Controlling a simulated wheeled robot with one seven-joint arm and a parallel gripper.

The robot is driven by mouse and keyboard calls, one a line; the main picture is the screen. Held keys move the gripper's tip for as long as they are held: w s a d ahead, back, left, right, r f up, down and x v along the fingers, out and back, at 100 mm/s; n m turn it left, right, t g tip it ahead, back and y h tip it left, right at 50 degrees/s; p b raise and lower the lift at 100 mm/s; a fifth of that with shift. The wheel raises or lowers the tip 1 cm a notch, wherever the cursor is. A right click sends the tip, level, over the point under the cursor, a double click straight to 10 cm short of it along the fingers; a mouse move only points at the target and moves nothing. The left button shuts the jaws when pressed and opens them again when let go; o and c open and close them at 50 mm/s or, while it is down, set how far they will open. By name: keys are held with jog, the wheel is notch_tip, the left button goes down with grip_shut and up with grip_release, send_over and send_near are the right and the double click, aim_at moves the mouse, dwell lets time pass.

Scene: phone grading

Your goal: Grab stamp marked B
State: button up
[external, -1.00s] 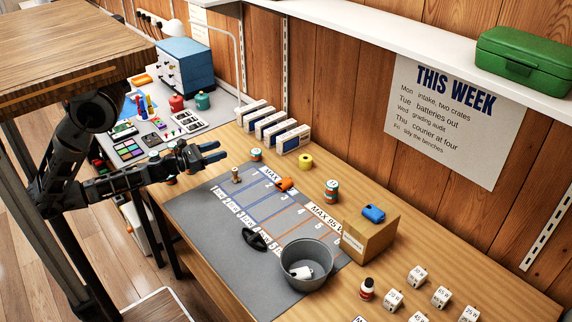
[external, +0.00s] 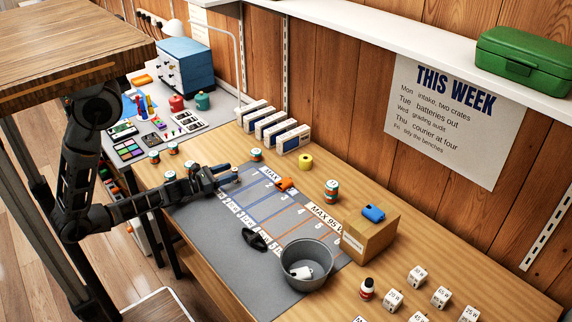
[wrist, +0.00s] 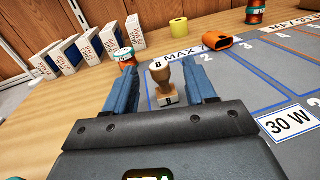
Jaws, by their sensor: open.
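The stamp marked B (wrist: 164,82) has a wooden handle and a pale block base. In the wrist view it stands upright on the grey mat (wrist: 232,72) between the two blue fingers of my gripper (wrist: 162,78). The fingers are apart, one on each side of the stamp, and I cannot tell whether either touches it. In the external view my gripper (external: 229,174) is low at the mat's far left corner, and the stamp is mostly hidden by it.
An orange object (external: 285,184) lies on the mat beyond my gripper. A grey pot (external: 306,252) and a black item (external: 254,239) are nearer the front. Boxed packs (external: 291,139), a yellow roll (external: 305,161) and small tins stand behind. The mat's middle is mostly clear.

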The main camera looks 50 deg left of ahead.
aim_at(241, 180)
jog(key=w, duration=0.1)
jog(key=w+p, duration=0.1)
jog(key=w, duration=0.1)
jog(key=w+d, duration=0.1)
jog(key=w, duration=0.1)
jog(key=shift+p, duration=0.4)
jog(key=shift+a, duration=0.1)
jog(key=c, duration=1)
